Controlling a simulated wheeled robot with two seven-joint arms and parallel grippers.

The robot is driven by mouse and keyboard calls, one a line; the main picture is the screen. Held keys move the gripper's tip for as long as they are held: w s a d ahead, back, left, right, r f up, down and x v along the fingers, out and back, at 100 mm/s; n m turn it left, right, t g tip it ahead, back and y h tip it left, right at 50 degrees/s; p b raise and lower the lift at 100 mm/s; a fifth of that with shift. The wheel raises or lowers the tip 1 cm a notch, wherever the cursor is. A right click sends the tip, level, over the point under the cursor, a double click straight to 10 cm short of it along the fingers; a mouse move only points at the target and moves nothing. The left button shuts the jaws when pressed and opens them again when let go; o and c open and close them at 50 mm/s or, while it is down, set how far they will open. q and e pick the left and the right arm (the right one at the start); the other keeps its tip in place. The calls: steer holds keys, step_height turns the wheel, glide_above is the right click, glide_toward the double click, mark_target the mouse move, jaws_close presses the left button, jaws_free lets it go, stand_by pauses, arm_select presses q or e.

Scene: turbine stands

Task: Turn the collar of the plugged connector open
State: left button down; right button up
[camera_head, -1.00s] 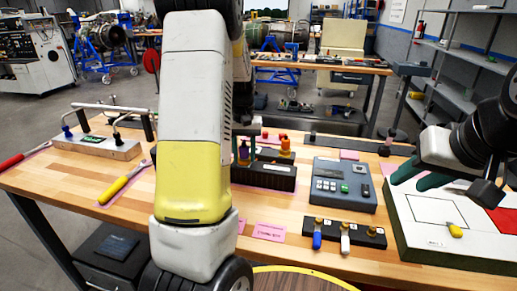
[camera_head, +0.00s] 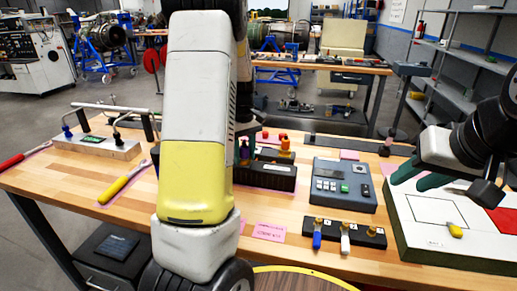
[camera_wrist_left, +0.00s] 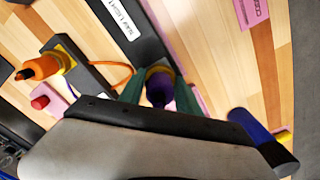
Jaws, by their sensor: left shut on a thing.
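A plugged connector with a purple body (camera_wrist_left: 160,92) and a yellowish collar shows between my left fingers in the left wrist view. In the head view the purple connector (camera_head: 244,149) stands upright at the black block, partly hidden by my arm. My left gripper (camera_wrist_left: 158,82) is shut on this connector, with one green finger on each side. The exact turn of the collar cannot be read. My right gripper (camera_head: 419,176) is empty, its green fingers apart above the white board at the right.
A yellow-handled tool (camera_head: 123,188) lies left.

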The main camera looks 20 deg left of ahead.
mark_target(244, 147)
stand_by(0.4)
arm_select(q)
steer(key=c, duration=0.8)
jaws_free()
steer(key=shift+c, duration=0.2)
step_height(244, 147, up, 8)
steer(key=shift+f, duration=0.1)
